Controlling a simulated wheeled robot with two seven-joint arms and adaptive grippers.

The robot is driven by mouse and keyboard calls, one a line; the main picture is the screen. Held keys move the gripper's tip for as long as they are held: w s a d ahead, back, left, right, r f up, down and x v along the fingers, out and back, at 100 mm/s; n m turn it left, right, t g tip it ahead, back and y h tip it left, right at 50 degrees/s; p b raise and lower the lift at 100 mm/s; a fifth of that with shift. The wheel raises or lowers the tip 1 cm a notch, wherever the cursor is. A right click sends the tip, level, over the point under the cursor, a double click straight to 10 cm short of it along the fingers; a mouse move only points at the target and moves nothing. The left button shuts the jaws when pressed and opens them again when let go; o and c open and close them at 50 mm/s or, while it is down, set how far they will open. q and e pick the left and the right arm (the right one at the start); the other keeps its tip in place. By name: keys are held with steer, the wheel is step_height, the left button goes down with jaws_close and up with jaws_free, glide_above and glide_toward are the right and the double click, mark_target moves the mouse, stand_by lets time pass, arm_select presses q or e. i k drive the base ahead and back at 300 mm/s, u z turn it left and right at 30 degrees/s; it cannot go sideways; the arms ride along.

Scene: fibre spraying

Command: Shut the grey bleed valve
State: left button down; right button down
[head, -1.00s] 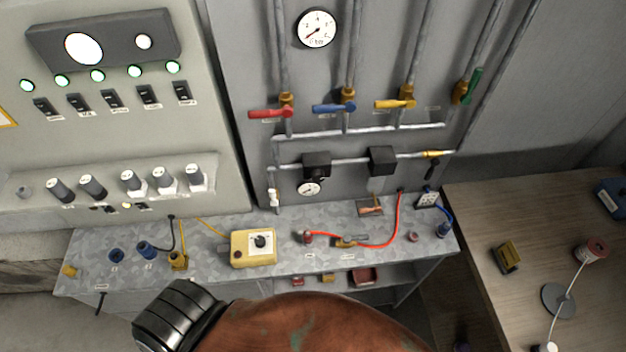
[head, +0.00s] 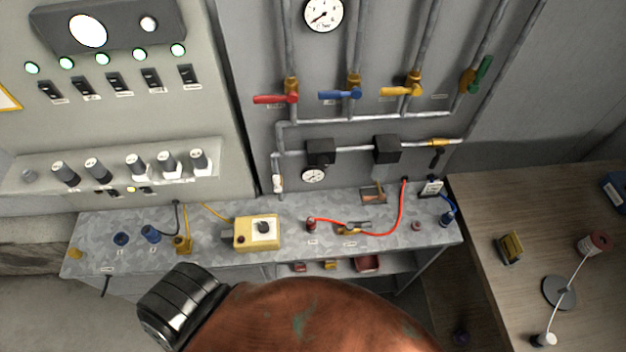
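A small brass valve with a grey lever (head: 355,228) lies on the grey metal bench (head: 215,255), beside the red hose. The lever points roughly along the bench; its exact angle is too small to tell. A label sits in front of it. No gripper shows in the head view, so I cannot tell what either one holds.
A rusty brown rounded body (head: 320,325) and a black ribbed part (head: 182,305) fill the lower foreground; I cannot tell what they belong to. Red (head: 275,98), blue and yellow levers lie across wall pipes; a green lever (head: 482,70) lies along its pipe. A yellow box (head: 256,233) stands left of the valve.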

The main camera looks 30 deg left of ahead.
mark_target(350, 226)
steer(key=u, duration=1.25)
steer(key=k, duration=0.9)
steer(key=z, duration=1.1)
